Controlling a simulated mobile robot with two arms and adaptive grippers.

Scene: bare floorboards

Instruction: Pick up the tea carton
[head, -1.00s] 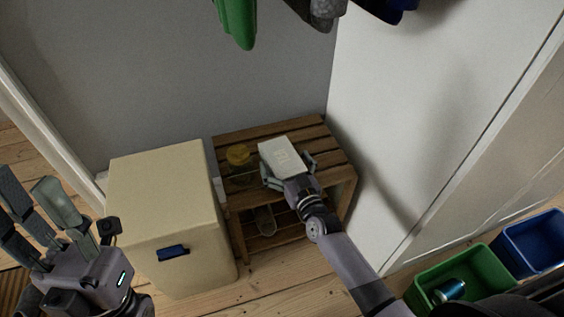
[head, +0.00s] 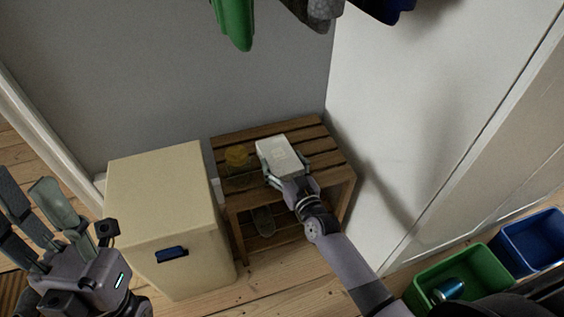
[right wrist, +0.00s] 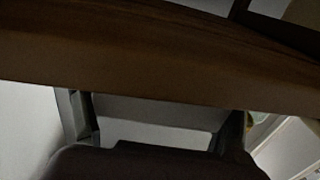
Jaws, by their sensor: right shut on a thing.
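The tea carton (head: 279,155) is a pale, whitish box at the top of the slatted wooden rack, with faint marking on its face. My right gripper (head: 286,172) is shut on it, with fingers along both sides of its near end. I cannot tell whether the carton still touches the slats. In the right wrist view, the carton (right wrist: 155,112) shows as a dim grey surface between the two fingers. My left gripper (head: 42,205) is open and empty at the lower left, far from the carton.
A cream cabinet (head: 158,190) stands left of the rack. A white wall (head: 420,110) is close on the right. Green (head: 425,281) and blue (head: 533,240) bins sit at lower right. Garments (head: 236,22) hang above.

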